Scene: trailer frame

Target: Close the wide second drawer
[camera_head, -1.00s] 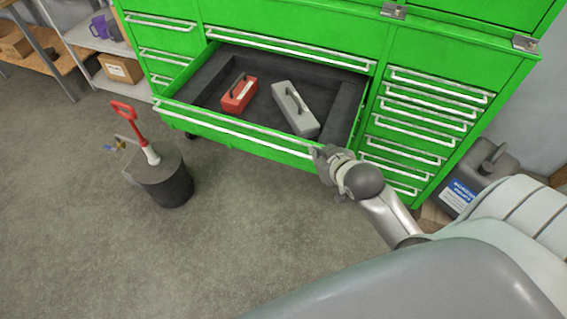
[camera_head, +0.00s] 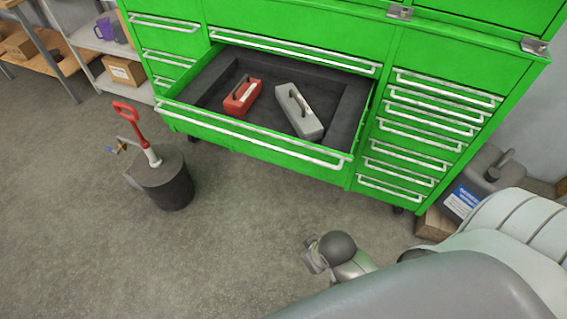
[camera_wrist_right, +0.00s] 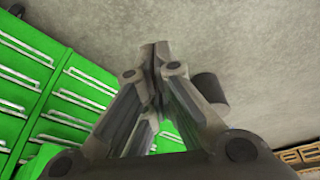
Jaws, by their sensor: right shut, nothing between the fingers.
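The wide second drawer (camera_head: 240,133) of the green tool cabinet (camera_head: 330,20) stands pulled out in the head view. It has a long silver handle along its front and a dark lining. A red toolbox (camera_head: 240,98) and a grey toolbox (camera_head: 300,110) lie inside it. My right gripper (camera_head: 311,254) is in front of the drawer, low and apart from it, over the floor. In the right wrist view its fingers (camera_wrist_right: 160,58) are together with nothing between them. My left gripper is not in view.
A dark bucket-like container (camera_head: 168,185) with a red-handled tool stands on the floor at the left. Narrow drawers (camera_head: 425,125) at the cabinet's right look shut. A dark jug (camera_head: 480,180) stands right of the cabinet.

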